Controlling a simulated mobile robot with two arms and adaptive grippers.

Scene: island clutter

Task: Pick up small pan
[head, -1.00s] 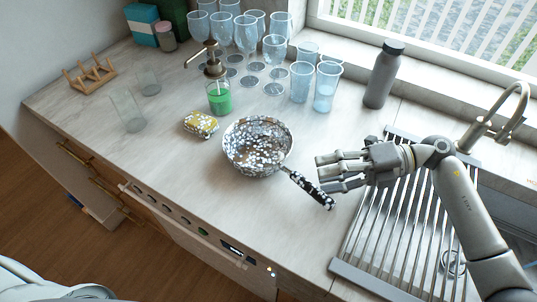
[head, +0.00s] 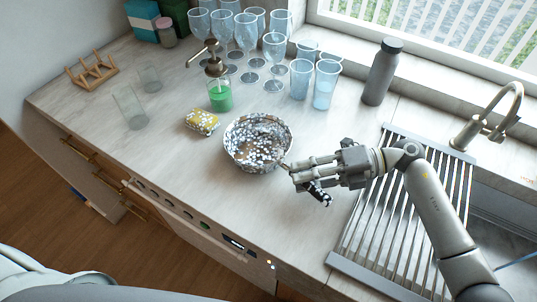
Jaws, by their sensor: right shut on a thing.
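The small pan (head: 257,143), speckled black and white, sits on the counter near the middle of the head view. Its dark handle points to the lower right, and part of it is hidden behind my right gripper. My right gripper (head: 304,176) comes in from the right and is shut on the pan's handle; the handle's end shows below the fingers. I cannot tell whether the pan is lifted off the counter. My left gripper is not in view.
A yellow sponge (head: 202,122) and a green soap dispenser (head: 219,95) stand close behind and left of the pan. Several clear glasses (head: 246,32) and a grey bottle (head: 382,72) stand at the back. A ribbed drying rack (head: 392,215) lies right, beside the tap (head: 488,122).

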